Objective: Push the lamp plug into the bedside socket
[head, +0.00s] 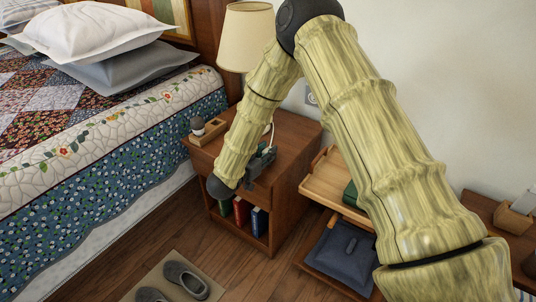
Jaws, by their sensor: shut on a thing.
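The lamp (247,35) with a cream shade stands at the back of the wooden nightstand (296,134); my arm hides its base. The bedside socket (311,95) is a pale plate on the wall, just right of the lamp, partly covered by my arm. My dark gripper (266,154) is over the nightstand's front right part, in front of and below the socket. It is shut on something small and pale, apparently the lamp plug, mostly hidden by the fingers. A white cord (271,131) rises beside it. Plug and socket are apart.
A wooden tray with small items (208,131) sits on the nightstand's left side. Books (241,211) fill its lower shelf. The quilted bed (90,150) is left. Slippers (185,280) lie on a mat.

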